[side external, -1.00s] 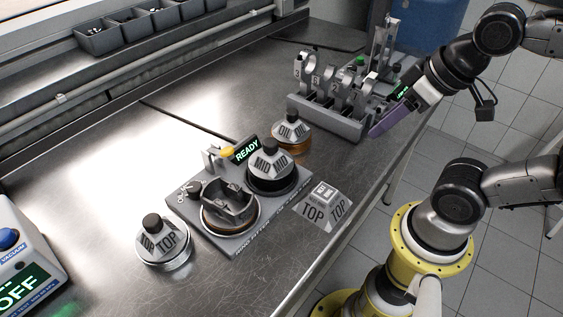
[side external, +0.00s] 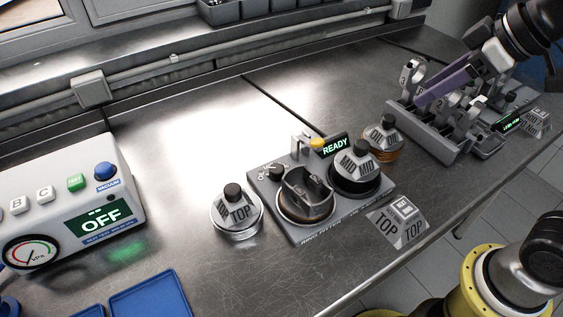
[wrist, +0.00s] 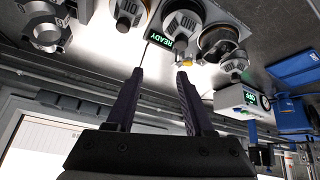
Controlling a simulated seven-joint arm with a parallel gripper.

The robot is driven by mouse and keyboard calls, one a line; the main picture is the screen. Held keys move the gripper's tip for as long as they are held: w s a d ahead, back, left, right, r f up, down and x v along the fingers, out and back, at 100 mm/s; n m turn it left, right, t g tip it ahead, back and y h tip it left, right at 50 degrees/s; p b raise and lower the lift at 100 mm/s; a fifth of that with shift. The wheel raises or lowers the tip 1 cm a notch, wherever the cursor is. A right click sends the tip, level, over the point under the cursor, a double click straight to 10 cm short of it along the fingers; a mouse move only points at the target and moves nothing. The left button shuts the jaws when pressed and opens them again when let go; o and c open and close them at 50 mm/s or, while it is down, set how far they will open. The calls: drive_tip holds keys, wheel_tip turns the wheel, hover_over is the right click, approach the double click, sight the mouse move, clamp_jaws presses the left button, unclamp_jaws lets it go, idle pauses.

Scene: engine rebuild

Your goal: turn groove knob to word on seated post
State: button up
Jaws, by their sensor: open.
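The ring fitter block (side external: 284,226) stands on the bench with a lit READY display (side external: 334,146), which also shows in the wrist view (wrist: 160,40). A small black knob (side external: 276,172) is at its back left, beside small markings too small to read. A grey open-topped part (side external: 308,192) sits in the left round seat. A black pot marked MID (side external: 357,178) is at the block's right. In the side view, my gripper (side external: 424,99) is over the rod rack, apart from the fitter. In the wrist view, its two purple fingers (wrist: 160,72) are apart, nothing between them.
A pot marked TOP (side external: 236,212) stands left of the fitter and an amber-based pot (side external: 383,140) behind right. A TOP sign (side external: 400,222) is in front. The rod rack (side external: 435,140) is at right, the vacuum box (side external: 75,205) at left. Bench behind the fitter is clear.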

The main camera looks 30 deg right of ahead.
drive_tip(key=w+a+f+n+g+y, duration=0.1)
drive_tip(key=w+a+f+n, duration=0.15)
drive_tip(key=w+a, duration=0.65)
drive_tip(key=n+g, duration=0.2)
approach(277, 168)
drive_tip(key=x, duration=0.8)
drive_tip(key=shift+w+f, duration=0.15)
drive_tip(key=shift+f, duration=0.1)
clamp_jaws()
